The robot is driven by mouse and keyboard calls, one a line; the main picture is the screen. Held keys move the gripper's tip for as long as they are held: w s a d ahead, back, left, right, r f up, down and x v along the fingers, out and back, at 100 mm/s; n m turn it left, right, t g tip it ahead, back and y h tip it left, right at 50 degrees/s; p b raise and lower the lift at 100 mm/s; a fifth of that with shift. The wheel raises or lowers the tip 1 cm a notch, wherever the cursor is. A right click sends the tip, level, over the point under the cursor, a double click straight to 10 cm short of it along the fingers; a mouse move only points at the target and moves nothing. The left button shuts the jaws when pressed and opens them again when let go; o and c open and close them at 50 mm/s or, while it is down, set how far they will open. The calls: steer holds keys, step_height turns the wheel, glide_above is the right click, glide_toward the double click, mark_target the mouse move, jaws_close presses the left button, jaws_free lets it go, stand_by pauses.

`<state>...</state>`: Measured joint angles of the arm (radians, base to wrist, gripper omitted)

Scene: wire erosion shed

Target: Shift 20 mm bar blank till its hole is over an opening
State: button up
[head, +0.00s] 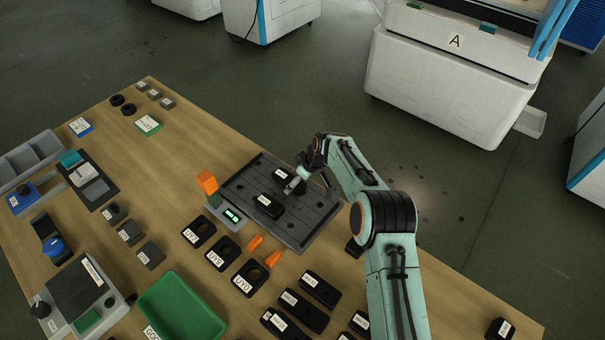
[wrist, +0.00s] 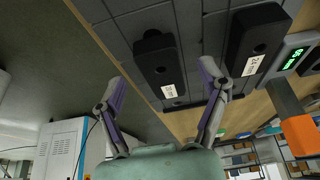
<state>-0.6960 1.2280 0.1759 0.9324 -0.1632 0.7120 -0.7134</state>
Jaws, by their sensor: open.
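Two black bar blanks lie on a dark grey slotted plate (head: 318,215). In the wrist view the left blank (wrist: 161,68) has a hole near its middle and a white label too small to read. The right blank (wrist: 262,30) has a label that seems to read 24 mm, so the left is likely the 20 mm one. In the head view they are the far blank (head: 282,173) and near blank (head: 266,205). A dark rounded shape shows at the left blank's far end, perhaps an opening. My gripper (wrist: 162,74) is open, its fingers spread either side of the left blank. Contact cannot be told.
A unit with a green display (head: 231,215) and an orange block (head: 207,182) stand at the plate's left. Black ring gauges (head: 220,257), small orange pieces (head: 255,242) and more black bars (head: 303,311) lie in front. A green tray (head: 181,306) sits front left.

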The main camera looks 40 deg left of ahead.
steer(key=shift+x, duration=0.8)
steer(key=c, duration=1.3)
steer(key=shift+a, duration=0.75)
steer(key=o, duration=1.3)
steer(key=v, duration=1.2)
